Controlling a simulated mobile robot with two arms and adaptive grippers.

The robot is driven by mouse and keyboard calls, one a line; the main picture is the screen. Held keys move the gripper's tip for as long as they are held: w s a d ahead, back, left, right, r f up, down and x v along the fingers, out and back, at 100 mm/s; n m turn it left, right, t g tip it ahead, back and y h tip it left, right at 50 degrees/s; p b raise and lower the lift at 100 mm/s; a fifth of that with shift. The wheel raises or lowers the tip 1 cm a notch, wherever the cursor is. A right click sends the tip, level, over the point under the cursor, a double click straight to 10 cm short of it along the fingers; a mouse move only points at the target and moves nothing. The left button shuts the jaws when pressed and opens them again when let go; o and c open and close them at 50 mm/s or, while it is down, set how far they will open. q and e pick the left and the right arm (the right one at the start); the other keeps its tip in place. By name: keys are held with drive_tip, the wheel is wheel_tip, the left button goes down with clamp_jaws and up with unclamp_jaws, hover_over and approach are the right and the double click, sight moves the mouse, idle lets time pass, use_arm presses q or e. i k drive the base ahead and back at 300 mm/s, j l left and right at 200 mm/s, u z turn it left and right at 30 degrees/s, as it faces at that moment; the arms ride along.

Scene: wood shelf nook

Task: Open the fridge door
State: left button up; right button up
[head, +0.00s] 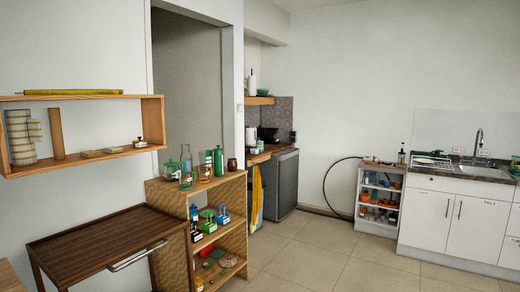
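A dark grey fridge (283,185) stands low under a wooden counter in the nook, right of the middle of the head view. Its front faces right and looks shut. A handle cannot be made out at this distance. Part of its left side is hidden by the wall edge and a yellow cloth (256,198). Neither of my grippers shows in the head view.
A wooden shelf unit (197,188) with bottles and jars stands in front, left of the fridge. A dark wood table (108,236) is at the lower left. White sink cabinets (450,222) stand at the right. The tiled floor (325,250) between is clear.

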sight(288, 162)
drive_tip(key=i+z, duration=0.2)
drive_tip(key=i, duration=4.7)
drive_tip(key=i+u, duration=0.1)
drive_tip(key=i, duration=0.6)
drive_tip(key=i+l+u, duration=0.15)
drive_tip(key=i, duration=0.5)
drive_tip(key=i+j+z, duration=0.1)
drive_tip(key=i, duration=0.45)
